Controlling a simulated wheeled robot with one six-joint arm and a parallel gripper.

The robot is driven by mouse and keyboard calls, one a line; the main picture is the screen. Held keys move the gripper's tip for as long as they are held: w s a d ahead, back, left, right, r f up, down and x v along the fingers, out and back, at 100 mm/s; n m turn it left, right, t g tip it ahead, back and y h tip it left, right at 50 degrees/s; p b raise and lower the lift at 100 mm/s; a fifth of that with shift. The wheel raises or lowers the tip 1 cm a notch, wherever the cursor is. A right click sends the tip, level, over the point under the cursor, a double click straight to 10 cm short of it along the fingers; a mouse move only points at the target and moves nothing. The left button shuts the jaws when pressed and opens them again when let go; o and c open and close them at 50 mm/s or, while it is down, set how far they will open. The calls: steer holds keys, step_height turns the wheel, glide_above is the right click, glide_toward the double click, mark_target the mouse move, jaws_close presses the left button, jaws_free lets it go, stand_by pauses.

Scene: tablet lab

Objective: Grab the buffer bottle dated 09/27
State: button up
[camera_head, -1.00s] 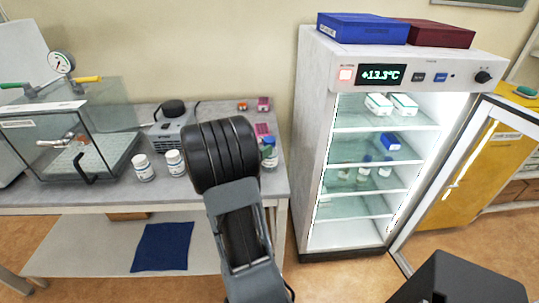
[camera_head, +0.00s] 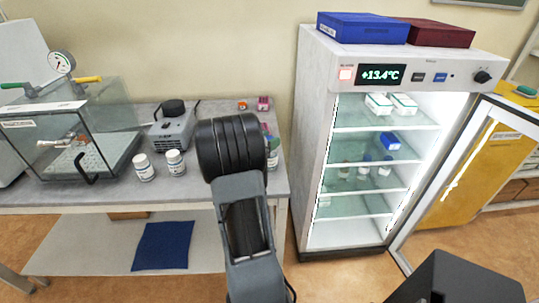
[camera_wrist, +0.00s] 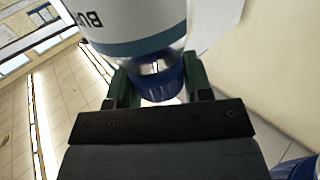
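A bottle with a blue cap (camera_wrist: 160,85) and a white and teal label (camera_wrist: 135,30) fills the top of the wrist view. The label shows the letters "BU"; no date is readable. My gripper (camera_wrist: 158,72) has its green fingers closed on both sides of the cap and neck. A white tag or paper (camera_wrist: 212,22) shows beside the bottle. In the head view my arm hides most of the gripper and the held bottle.
The fridge (camera_head: 310,140) stands open at right, its door (camera_head: 450,190) swung out. Two white bottles (camera_head: 175,163) stand on the bench (camera_head: 110,190), near a glass chamber (camera_head: 70,150) and grey device (camera_head: 172,130). Another blue cap (camera_wrist: 296,169) shows low right in the wrist view.

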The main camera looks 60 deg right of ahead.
jaws_close()
steer(key=shift+r, duration=0.1)
stand_by(0.3)
